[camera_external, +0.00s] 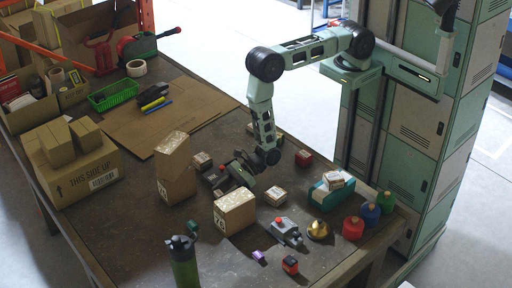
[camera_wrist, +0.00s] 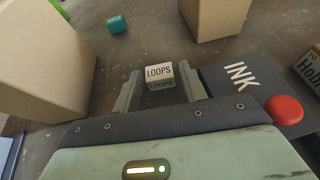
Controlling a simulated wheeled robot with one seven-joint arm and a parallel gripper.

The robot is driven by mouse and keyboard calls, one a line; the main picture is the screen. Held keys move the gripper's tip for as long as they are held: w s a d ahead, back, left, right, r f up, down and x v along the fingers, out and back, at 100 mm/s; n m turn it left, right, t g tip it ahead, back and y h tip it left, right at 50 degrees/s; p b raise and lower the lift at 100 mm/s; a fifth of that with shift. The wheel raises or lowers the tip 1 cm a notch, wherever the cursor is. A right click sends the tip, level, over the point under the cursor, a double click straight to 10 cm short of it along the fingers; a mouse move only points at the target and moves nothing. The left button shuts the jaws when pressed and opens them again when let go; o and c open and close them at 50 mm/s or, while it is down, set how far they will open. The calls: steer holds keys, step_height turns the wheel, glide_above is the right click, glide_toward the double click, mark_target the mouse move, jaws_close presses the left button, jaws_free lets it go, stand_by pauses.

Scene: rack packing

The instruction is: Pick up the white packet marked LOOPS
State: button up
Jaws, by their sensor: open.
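The white packet marked LOOPS (camera_wrist: 159,73) stands on the table in the wrist view, its lettered face towards me. My gripper (camera_wrist: 160,88) is open, with one finger on each side of the packet's near end. Whether either finger touches it I cannot tell. In the external view my gripper (camera_external: 228,180) is low over the table between two cardboard boxes, and the packet cannot be clearly made out there.
A dark INK box (camera_wrist: 237,80) lies close by the right finger, near a red round knob (camera_wrist: 284,110). Tall cardboard boxes stand at left (camera_wrist: 45,60) and upper right (camera_wrist: 212,18).

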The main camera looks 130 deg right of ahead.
steer(key=c, duration=0.7)
steer(key=shift+c, duration=0.2)
steer(key=shift+r, duration=0.1)
